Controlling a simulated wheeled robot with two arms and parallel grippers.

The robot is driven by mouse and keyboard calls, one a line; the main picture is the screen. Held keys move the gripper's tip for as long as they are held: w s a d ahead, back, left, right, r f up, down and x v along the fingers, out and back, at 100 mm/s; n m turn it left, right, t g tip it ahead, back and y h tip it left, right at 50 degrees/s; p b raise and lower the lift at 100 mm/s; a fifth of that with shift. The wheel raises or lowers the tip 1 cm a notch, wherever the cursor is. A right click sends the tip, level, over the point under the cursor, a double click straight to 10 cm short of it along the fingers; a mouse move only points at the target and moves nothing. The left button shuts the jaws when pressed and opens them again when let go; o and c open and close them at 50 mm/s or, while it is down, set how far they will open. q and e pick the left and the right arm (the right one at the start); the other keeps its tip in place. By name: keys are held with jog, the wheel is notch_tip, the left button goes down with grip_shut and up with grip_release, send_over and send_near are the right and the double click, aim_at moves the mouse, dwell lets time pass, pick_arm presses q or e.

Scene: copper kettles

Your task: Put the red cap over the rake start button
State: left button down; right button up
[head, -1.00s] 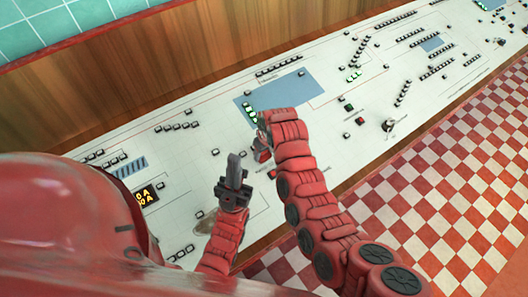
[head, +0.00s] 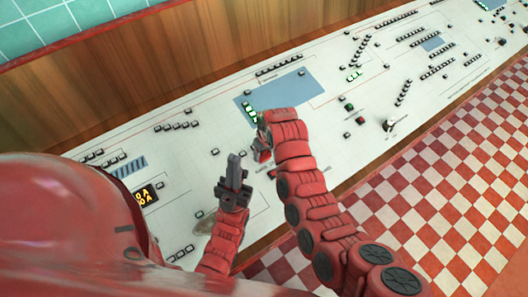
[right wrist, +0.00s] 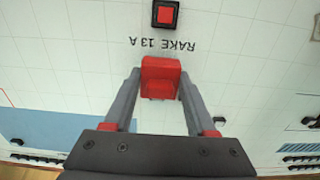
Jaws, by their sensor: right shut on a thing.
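The red cap (right wrist: 161,77) is a small red block between the two fingers of my right gripper (right wrist: 160,80), which is shut on it. In the right wrist view, a square red button in a black frame (right wrist: 165,14) lies at the top edge, beyond the cap and apart from it. The label "RAKE 13 A" reads upside down between them. In the head view, my right gripper (head: 262,146) is over the white panel, and the cap shows only as a small red patch. My left gripper (head: 234,172) is over the panel's front part, its fingers too small to judge.
The white control panel (head: 188,156) carries many black buttons, some lit green, and blue fields (head: 305,83). A wooden wall (head: 120,80) stands behind it. A checkered floor (head: 440,180) lies in front.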

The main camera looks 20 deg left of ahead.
jog(key=shift+w+a+f+b, duration=0.1)
jog(key=shift+a+f+b, duration=0.05)
jog(key=shift+f+b, duration=0.7)
dwell(0.4)
jog(key=o, duration=1.4)
jog(key=shift+f, duration=0.1)
jog(key=shift+r+p, duration=1.05)
jog(key=shift+r, duration=0.35)
jog(key=shift+s+d+r+p, duration=0.2)
jog(key=shift+r+p, duration=0.25)
jog(key=shift+r, duration=0.4)
jog(key=shift+s+d+r+p, duration=0.2)
jog(key=shift+r+p, duration=0.25)
jog(key=shift+r, duration=0.4)
jog(key=shift+s+d+r+p, duration=0.1)
jog(key=shift+d+r+p, duration=0.25)
jog(key=shift+r, duration=0.5)
jog(key=shift+a, duration=0.1)
jog(key=shift+f, duration=0.1)
